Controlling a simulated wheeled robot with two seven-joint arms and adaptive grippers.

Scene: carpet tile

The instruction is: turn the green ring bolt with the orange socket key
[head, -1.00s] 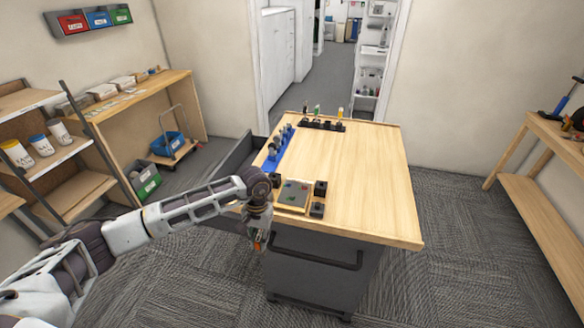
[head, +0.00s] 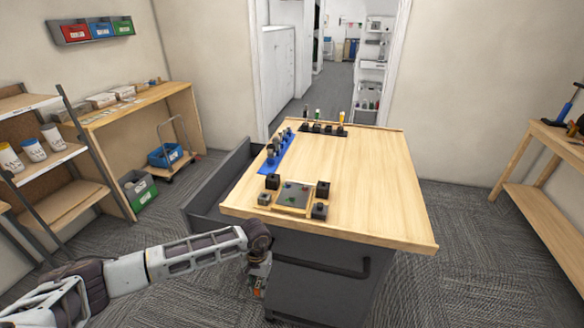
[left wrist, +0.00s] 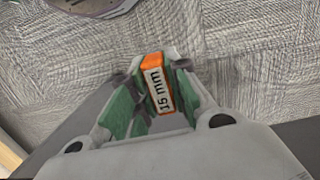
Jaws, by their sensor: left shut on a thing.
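My left gripper (head: 257,290) hangs low beside the near left corner of the workbench, below the top. It is shut on the orange socket key; the key's orange end with a "15 mm" label (left wrist: 157,85) shows between the green finger pads in the left wrist view. The rest of the key is hidden. On the bench top, a grey plate in a wooden frame (head: 277,207) carries small coloured parts, among them green and red ones. They are too small to tell which is the green ring bolt. My right gripper is not in view.
Black blocks (head: 319,211) stand around the plate. A blue rack (head: 277,157) with dark pieces lies along the bench's left edge, and a black rack (head: 322,129) with coloured handles is at the back. An open drawer (head: 205,205) juts out left. The bench's right side is clear.

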